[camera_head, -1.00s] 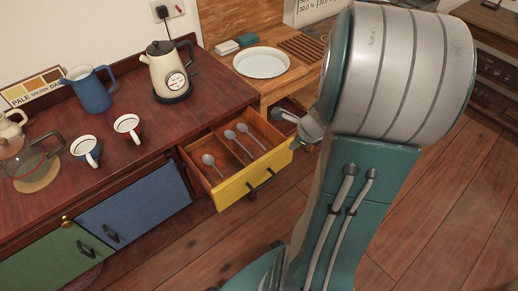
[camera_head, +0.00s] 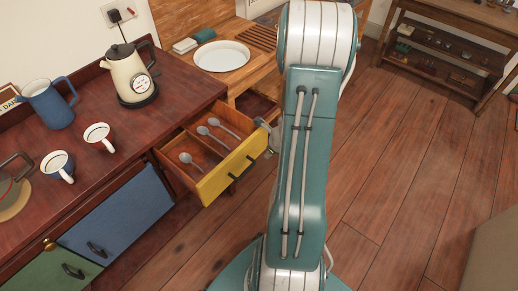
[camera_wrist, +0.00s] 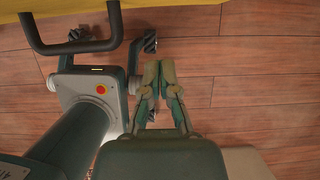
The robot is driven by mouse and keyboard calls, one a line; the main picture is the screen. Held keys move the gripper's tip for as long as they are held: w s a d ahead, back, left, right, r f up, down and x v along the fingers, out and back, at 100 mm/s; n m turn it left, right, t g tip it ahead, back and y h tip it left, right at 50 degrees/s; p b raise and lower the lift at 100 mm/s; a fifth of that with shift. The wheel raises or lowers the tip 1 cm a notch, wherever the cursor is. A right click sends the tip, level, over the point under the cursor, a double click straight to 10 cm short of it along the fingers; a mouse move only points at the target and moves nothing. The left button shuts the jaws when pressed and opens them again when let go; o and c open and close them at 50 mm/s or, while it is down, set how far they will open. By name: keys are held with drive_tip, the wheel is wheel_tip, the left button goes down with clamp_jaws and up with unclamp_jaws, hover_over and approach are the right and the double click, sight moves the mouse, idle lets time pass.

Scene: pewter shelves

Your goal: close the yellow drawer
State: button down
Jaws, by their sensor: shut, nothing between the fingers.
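The yellow drawer (camera_head: 218,181) is pulled out from the dark red-brown counter, with several spoons (camera_head: 208,138) lying in its wooden compartments. A dark bar handle (camera_head: 243,170) is on its front. In the wrist view, the yellow front (camera_wrist: 190,9) runs along the top edge and the handle (camera_wrist: 75,46) hangs at the upper left. My gripper (camera_wrist: 159,66) is shut and empty, to the right of the handle and a short way below the yellow front in that view. In the head view my arm hides most of the gripper, near the drawer's right end.
A blue drawer (camera_head: 120,216) and a green drawer (camera_head: 50,272) are shut, left of the yellow one. A kettle (camera_head: 128,75), a blue jug (camera_head: 46,103) and mugs (camera_head: 98,137) stand on the counter. The wooden floor (camera_head: 400,170) to the right is open.

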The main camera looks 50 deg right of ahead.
drive_tip(key=w, duration=0.1)
drive_tip(key=w+d+f, duration=0.1)
drive_tip(key=w, duration=0.1)
drive_tip(key=w+f, duration=0.1)
drive_tip(key=shift+w+d, duration=0.15)
drive_tip(key=shift+w, duration=0.15)
drive_tip(key=shift+a+r, duration=0.15)
drive_tip(key=shift+a, duration=0.4)
drive_tip(key=shift+w+d, duration=0.1)
